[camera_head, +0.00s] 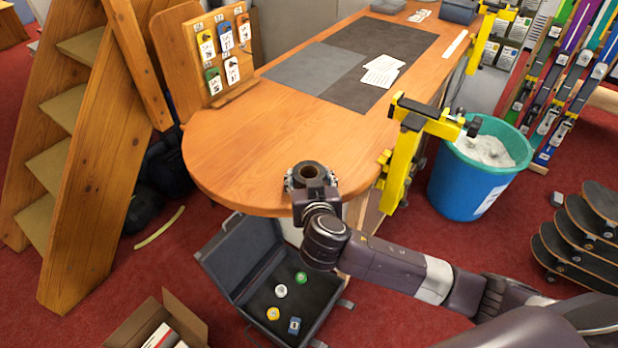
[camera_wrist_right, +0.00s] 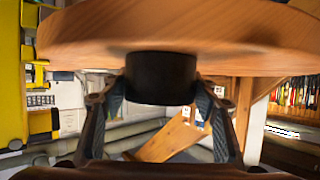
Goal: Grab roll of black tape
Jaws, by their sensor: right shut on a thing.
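The roll of black tape (camera_head: 308,171) is at the rounded near end of the wooden bench in the head view, its brown core facing up. In the right wrist view the black roll (camera_wrist_right: 161,78) sits between the two fingers, with the bench edge just behind it. My right gripper (camera_head: 309,180) is shut on the roll, one finger on each side; it also shows in the right wrist view (camera_wrist_right: 162,92). I cannot tell whether the roll still touches the bench top. My left gripper is not in view.
The wooden bench (camera_head: 250,150) has a grey mat (camera_head: 325,72) with white cards. Yellow clamps (camera_head: 405,150) grip its right edge. A board with tags (camera_head: 215,60) stands at left. An open case (camera_head: 245,265) lies below, and a blue bin (camera_head: 460,185) stands at right.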

